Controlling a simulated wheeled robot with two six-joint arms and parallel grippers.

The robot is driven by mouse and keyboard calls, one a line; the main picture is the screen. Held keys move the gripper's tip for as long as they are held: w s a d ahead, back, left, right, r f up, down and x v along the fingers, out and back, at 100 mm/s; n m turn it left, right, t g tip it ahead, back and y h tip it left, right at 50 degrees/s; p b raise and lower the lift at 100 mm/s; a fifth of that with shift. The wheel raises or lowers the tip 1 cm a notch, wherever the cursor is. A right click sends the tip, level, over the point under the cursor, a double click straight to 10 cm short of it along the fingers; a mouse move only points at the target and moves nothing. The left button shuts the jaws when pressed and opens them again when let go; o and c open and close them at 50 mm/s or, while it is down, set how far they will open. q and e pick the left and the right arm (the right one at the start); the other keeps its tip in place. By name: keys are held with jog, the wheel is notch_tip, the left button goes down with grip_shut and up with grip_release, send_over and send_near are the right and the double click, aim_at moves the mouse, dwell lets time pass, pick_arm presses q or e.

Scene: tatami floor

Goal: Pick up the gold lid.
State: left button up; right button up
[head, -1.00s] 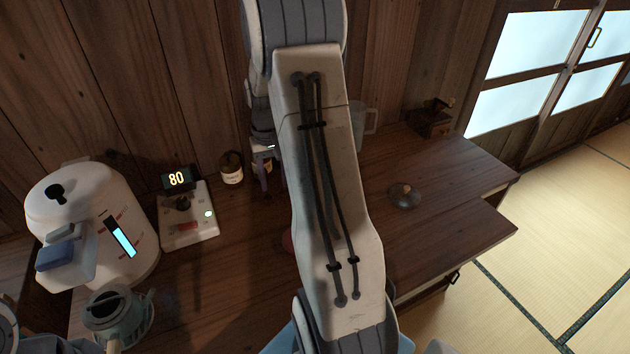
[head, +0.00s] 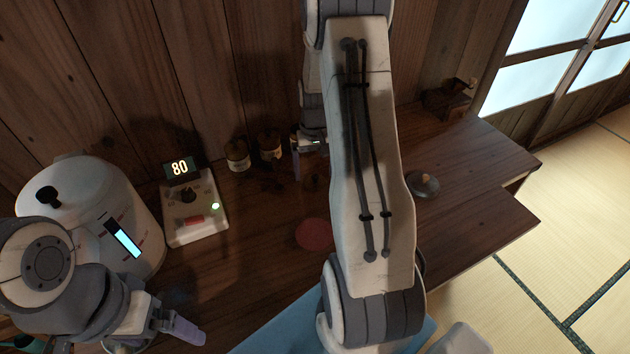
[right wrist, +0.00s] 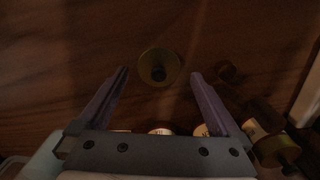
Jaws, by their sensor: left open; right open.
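The gold lid (right wrist: 158,67), round and dull gold with a dark knob at its middle, lies on the brown wood in the right wrist view. It shows between and beyond my open, empty right fingers (right wrist: 158,82), apart from both. In the head view my right gripper (head: 300,160) points down over the counter near the wall, partly hidden by my arm. I cannot make out the gold lid there. My left gripper (head: 184,331) is open and empty at the lower left.
Two small jars (head: 237,157) stand by the wall, left of my right gripper. A control box reading 80 (head: 196,210) and a white urn (head: 85,195) are further left. A red disc (head: 313,234), a dark lid (head: 422,184) and a grinder (head: 449,102) are on the counter.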

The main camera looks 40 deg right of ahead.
aim_at(315, 180)
jog(key=shift+s+f, duration=0.1)
jog(key=shift+f, duration=1.35)
jog(key=c, duration=1.2)
jog(key=shift+c, duration=0.2)
